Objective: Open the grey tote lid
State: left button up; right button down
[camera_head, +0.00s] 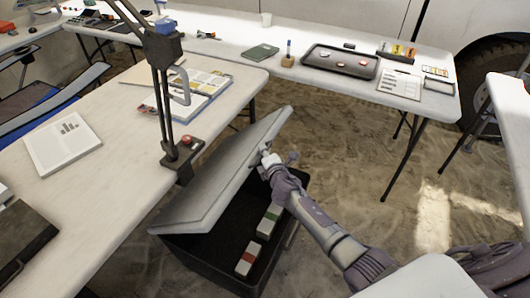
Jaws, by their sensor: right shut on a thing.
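The grey tote lid (222,180) is tilted up over the dark tote (208,257), which stands on the ground beside the left table. The lid's right side is raised, so part of the inside shows. Inside are a box with a green band (268,220) and a box with a red band (247,259). My right gripper (267,157) is shut on the lid at its raised edge; the fingertips are small and partly hidden. The rest of the tote's inside is hidden under the lid. My left gripper is out of view.
The left table (110,190) stands close beside the lid, with a clamped lamp arm (163,90), a white binder (62,142) and open books (192,92). A back table holds a dark tray (341,61). Bare sandy ground (345,140) lies right of the tote.

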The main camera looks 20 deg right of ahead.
jog(key=shift+r, duration=0.1)
jog(key=c, duration=1.2)
grip_release()
jog(key=shift+s, duration=0.15)
jog(key=v, duration=1.1)
jog(key=shift+s+r, duration=0.2)
jog(key=shift+s, duration=0.15)
